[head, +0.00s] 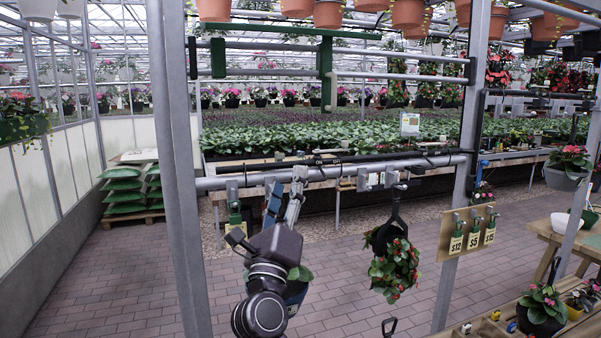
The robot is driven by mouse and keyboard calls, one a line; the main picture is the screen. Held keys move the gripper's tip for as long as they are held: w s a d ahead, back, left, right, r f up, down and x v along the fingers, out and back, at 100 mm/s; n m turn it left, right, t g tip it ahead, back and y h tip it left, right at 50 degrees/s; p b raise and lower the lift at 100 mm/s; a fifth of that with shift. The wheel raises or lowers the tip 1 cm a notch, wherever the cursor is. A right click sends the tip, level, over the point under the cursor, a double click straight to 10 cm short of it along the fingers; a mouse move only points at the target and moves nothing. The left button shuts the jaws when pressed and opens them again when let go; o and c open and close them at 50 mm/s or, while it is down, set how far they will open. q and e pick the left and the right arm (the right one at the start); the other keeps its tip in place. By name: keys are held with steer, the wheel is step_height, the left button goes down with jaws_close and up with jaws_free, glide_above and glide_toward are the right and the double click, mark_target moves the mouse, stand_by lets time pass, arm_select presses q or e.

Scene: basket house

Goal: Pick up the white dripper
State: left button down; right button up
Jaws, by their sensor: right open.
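I cannot make out for certain which thing is the white dripper. Small pale fittings (363,180) hang on the grey horizontal pipe (240,179) in the middle of the head view. My right gripper (298,182) reaches up to this pipe, left of those fittings. It is open, and I see nothing held in it. Its fingertips are small and overlap the pipe, so I cannot tell whether they touch it. My left gripper is not in view.
A hanging plant (394,265) is to the right of my right arm. A price board (467,230) hangs on a grey post. A wooden table (580,255) with a white bowl (561,223) is at right. Green sacks (122,190) lie at left.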

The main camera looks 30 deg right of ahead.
mark_target(301, 166)
steer(key=w+d+m+g+y+p, duration=0.1)
steer(key=w+d+m, duration=0.1)
steer(key=m, duration=0.1)
steer(key=w+d+r+m+g+y+p, duration=0.1)
steer(key=w+d+m+g+p, duration=0.1)
steer(key=w+d+m, duration=0.1)
steer(key=w+d+m+g+y+p, duration=0.2)
steer(key=d+m, duration=0.1)
steer(key=shift+w+d+r, duration=0.1)
steer(key=shift+w+r, duration=0.15)
steer(key=shift+w+d+f, duration=0.15)
steer(key=shift+w+d, duration=0.1)
steer(key=shift+c, duration=0.3)
steer(key=c, duration=0.8)
